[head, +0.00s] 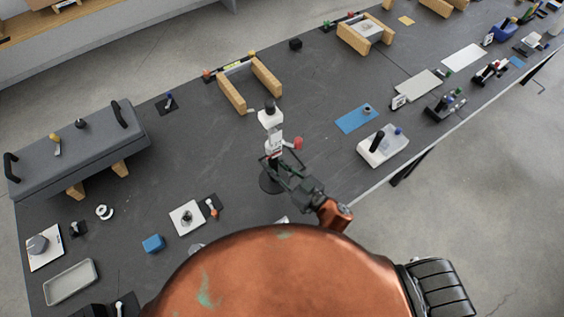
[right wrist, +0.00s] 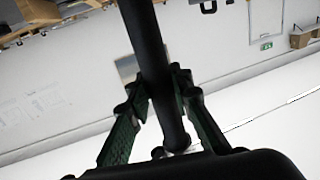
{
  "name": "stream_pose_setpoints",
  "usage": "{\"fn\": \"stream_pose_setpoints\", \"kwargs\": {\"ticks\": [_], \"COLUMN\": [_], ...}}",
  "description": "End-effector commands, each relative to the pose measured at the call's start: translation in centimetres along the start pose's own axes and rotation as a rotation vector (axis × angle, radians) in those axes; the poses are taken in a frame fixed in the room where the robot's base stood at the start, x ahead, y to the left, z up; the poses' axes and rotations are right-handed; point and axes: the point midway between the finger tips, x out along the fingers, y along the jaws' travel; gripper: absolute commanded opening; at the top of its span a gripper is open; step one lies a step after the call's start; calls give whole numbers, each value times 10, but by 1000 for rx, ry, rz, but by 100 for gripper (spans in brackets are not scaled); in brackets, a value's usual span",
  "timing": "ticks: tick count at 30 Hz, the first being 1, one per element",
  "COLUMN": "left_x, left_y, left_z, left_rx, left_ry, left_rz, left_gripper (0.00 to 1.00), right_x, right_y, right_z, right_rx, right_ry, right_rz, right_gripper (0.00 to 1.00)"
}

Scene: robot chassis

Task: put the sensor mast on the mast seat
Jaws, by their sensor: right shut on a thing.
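The sensor mast, with a white head (head: 270,119) and dark top, stands about upright near the middle of the table in the head view. My right gripper (head: 272,158) is shut around it below the head. In the right wrist view, the green fingers (right wrist: 160,108) close on the mast's dark pole (right wrist: 148,45). A dark round disc (head: 267,183) shows below the gripper; I cannot tell whether it is the mast's foot or a stand. I cannot tell for sure which part is the mast seat. My left gripper is not in view.
A grey box with black handles (head: 85,142) rests on wooden blocks at the left. A wooden cradle (head: 266,77) stands behind the mast. A white block (head: 383,147) and blue plate (head: 352,120) lie to the right. A white plate (head: 178,222) with a round fitting lies front left.

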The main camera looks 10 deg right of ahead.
Motion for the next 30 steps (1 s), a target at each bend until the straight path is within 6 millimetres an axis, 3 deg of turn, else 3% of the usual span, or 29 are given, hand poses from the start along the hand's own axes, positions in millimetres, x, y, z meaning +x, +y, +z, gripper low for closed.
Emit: {"fn": "stream_pose_setpoints", "kwargs": {"ticks": [5,15,18,24,30], "left_x": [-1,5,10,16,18], "left_y": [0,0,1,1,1], "left_z": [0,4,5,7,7], "left_rx": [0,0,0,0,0], "left_ry": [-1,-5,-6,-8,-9], "left_rz": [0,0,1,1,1], "left_gripper": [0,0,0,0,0], "right_x": [14,54,62,75,80], "right_y": [11,73,86,104,112], "right_z": [8,42,61,88,97], "right_rx": [-2,-3,3,2,0], "right_ry": [5,5,4,5,6], "right_rz": [-34,-31,-30,-31,-31], "right_gripper": [0,0,0,0,0]}}
